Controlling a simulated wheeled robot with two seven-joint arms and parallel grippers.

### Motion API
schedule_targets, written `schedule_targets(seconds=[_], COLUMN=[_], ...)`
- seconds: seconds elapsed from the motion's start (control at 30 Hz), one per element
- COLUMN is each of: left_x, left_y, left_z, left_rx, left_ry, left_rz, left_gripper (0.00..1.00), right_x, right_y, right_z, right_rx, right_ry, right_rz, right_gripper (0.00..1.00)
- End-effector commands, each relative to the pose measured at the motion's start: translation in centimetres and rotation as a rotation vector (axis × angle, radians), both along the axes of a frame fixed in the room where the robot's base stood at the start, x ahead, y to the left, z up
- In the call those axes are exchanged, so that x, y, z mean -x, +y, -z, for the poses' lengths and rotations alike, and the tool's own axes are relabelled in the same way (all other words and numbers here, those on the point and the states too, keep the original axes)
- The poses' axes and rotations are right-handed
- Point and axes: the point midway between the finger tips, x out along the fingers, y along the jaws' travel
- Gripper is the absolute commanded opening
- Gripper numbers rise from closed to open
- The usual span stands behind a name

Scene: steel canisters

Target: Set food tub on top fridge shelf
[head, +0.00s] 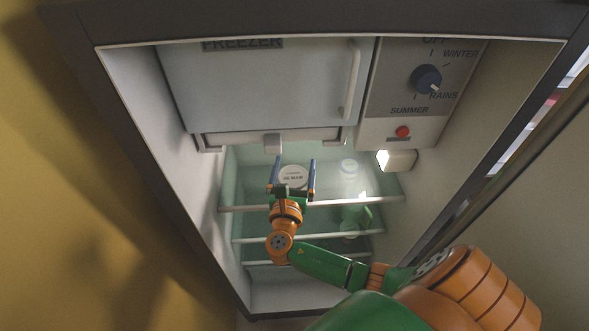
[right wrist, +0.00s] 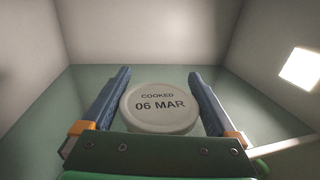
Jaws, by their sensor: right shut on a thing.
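The food tub (head: 292,178) has a round white lid and is inside the fridge, at the level of the top glass shelf (head: 240,208). My right gripper (head: 295,161) reaches in from the front, with one blue finger on each side of the tub. In the right wrist view, the tub's lid (right wrist: 160,106) reads "COOKED 06 MAR" and lies between the fingers of the right gripper (right wrist: 159,74), which is shut on the tub. The tub's underside is hidden, so I cannot tell whether it touches the shelf. My left gripper is not in view.
A pale jar (head: 349,170) stands to the right on the top shelf. A green item (head: 355,218) is on the shelf below. The freezer door (head: 265,90) is shut above, beside the control panel (head: 415,90). A lit lamp (head: 395,160) juts out at right.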

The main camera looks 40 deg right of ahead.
Motion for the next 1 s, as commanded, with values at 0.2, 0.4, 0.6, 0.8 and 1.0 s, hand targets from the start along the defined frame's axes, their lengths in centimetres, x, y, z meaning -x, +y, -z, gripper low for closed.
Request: schedule_targets(seconds=[0.2,0.4,0.6,0.8,1.0], left_x=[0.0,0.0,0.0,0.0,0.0], left_y=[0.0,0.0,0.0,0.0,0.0], left_z=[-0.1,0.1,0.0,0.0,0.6], left_rx=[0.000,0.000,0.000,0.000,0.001], left_ry=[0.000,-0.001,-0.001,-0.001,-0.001], left_rz=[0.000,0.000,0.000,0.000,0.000], left_gripper=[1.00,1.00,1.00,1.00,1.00], right_x=[-0.3,-0.3,-0.3,2.0,6.1], right_y=[-0.2,-0.2,-0.2,2.0,5.9], right_z=[0.6,0.8,0.7,0.7,0.9], right_rx=[0.000,0.000,0.000,-0.005,-0.003], right_ry=[-0.001,0.000,0.000,0.001,0.002], right_rz=[0.000,-0.001,-0.001,-0.004,-0.002], right_gripper=[0.25,1.00,1.00,1.00,1.00])
